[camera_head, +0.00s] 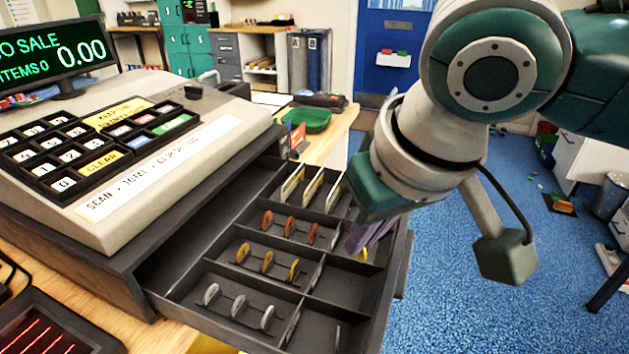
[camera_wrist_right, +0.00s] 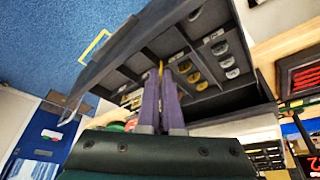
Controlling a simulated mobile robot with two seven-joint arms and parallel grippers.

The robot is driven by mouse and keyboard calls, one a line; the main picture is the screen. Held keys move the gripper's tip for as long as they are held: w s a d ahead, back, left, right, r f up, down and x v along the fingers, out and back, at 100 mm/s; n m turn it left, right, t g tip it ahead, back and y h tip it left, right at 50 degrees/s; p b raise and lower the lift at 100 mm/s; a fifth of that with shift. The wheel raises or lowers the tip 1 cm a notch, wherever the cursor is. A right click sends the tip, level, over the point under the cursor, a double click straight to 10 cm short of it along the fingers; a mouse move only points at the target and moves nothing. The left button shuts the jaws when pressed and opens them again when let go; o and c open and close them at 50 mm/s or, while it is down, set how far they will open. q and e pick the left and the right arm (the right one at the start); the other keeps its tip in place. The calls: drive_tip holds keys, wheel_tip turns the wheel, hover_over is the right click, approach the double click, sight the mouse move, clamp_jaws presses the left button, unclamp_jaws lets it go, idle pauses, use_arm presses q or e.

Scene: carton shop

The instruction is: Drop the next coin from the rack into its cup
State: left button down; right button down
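The open cash drawer (camera_head: 398,275) holds racks of upright coins. Silver coins (camera_head: 238,305) stand in the near row, gold coins (camera_head: 267,261) in the middle row and copper coins (camera_head: 290,225) in the row behind. Cups lie along the drawer's right side; a silver coin (camera_head: 338,335) is in the near one. My right gripper (camera_head: 368,238) points down over the right-hand cups. Its purple fingers, close together in the right wrist view (camera_wrist_right: 160,95), hold a gold coin (camera_wrist_right: 160,70) edge-on at their tips. The arm hides the far right cups. My left gripper is out of view.
The cash register (camera_head: 150,160) stands left of and above the drawer, with a display (camera_head: 55,50) behind it. A green tray (camera_head: 308,119) lies on the counter behind. Blue floor (camera_head: 480,300) is open to the right of the drawer.

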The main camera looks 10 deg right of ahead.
drive_tip(key=shift+f, duration=0.1)
drive_tip(key=c, duration=1)
unclamp_jaws()
drive_tip(key=a+p+v, duration=0.1)
drive_tip(key=v, duration=0.8)
drive_tip(key=s+f, duration=0.1)
drive_tip(key=s, duration=0.1)
drive_tip(key=s+a+f+y, duration=0.1)
drive_tip(key=s+f, duration=0.1)
drive_tip(key=s+a+f+n+y+p, duration=0.1)
drive_tip(key=s, duration=0.1)
drive_tip(key=shift+s+a+f, duration=0.15)
drive_tip(key=shift+s+f, duration=0.1)
drive_tip(key=shift+s, duration=0.05)
drive_tip(key=s+d+f+m+g+h, duration=0.1)
drive_tip(key=s+d+f, duration=0.2)
drive_tip(key=s+d, duration=0.2)
drive_tip(key=s+d+f+h, duration=0.2)
drive_tip(key=s+d+f, duration=0.1)
drive_tip(key=s+d, duration=0.2)
wheel_tip(320, 180, up, 39)
drive_tip(key=p, duration=3.8)
drive_tip(key=shift+a+f, duration=0.25)
